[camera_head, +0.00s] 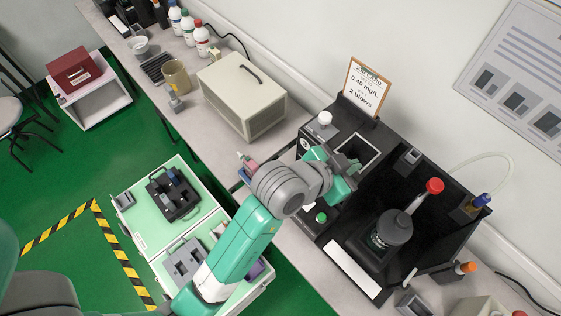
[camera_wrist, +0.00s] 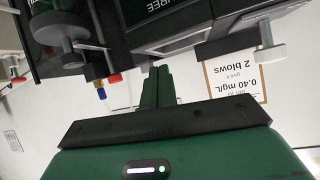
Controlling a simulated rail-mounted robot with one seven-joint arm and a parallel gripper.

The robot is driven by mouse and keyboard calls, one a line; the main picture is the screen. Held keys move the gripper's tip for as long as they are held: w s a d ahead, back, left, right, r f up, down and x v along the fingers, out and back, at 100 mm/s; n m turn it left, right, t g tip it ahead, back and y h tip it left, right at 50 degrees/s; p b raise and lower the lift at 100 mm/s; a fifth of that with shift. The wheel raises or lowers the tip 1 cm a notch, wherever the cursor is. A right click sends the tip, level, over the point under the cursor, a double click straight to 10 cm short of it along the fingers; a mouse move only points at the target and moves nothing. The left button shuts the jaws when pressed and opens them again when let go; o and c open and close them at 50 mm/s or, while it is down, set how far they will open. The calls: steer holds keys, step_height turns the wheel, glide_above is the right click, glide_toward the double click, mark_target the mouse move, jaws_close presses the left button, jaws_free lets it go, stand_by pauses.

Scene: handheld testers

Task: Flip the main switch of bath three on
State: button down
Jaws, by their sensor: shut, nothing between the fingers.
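Bath three is probably the black bench unit (camera_head: 318,240) in the head view, with a square opening (camera_head: 357,150), a white knob (camera_head: 324,118) and a green round part (camera_head: 321,217) at its front. Part of a label ending in "REE" shows at the top of the wrist view on a dark housing (camera_wrist: 150,35). I cannot make out the main switch in either view. My gripper (camera_wrist: 158,78) is shut and empty, its fingers pointing up in the wrist view below that housing. In the head view my arm hides part of the unit, and the fingertips are not clear.
A clipboard card (camera_head: 366,88) reading "0.40 mg/L, 2 blows" stands behind the unit. A beige box (camera_head: 241,95) is left. A green case (camera_head: 150,230) lies open below.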

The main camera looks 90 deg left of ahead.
steer(key=s+f+n+g+p, duration=0.1)
steer(key=s+f, duration=0.3)
steer(key=s, duration=0.5)
steer(key=s+f+n+g+h+p, duration=0.1)
steer(key=s+f, duration=0.4)
steer(key=s, duration=0.5)
steer(key=shift+s+a+f+n+g+h+p, duration=0.2)
steer(key=shift+s+a+n+g+h+p, duration=0.3)
steer(key=shift+g, duration=0.7)
steer(key=shift+w+f, duration=0.1)
steer(key=shift+w, duration=0.2)
steer(key=b+x, duration=0.1)
steer(key=x, duration=0.8)
steer(key=shift+w+a+f, duration=0.1)
steer(key=shift+a+f, duration=0.1)
steer(key=shift+f, duration=0.05)
step_height(320, 180, down, 3)
steer(key=shift+d+r+b, duration=0.1)
steer(key=shift+r+b, duration=0.1)
steer(key=shift+b, duration=0.25)
steer(key=shift+f, duration=0.65)
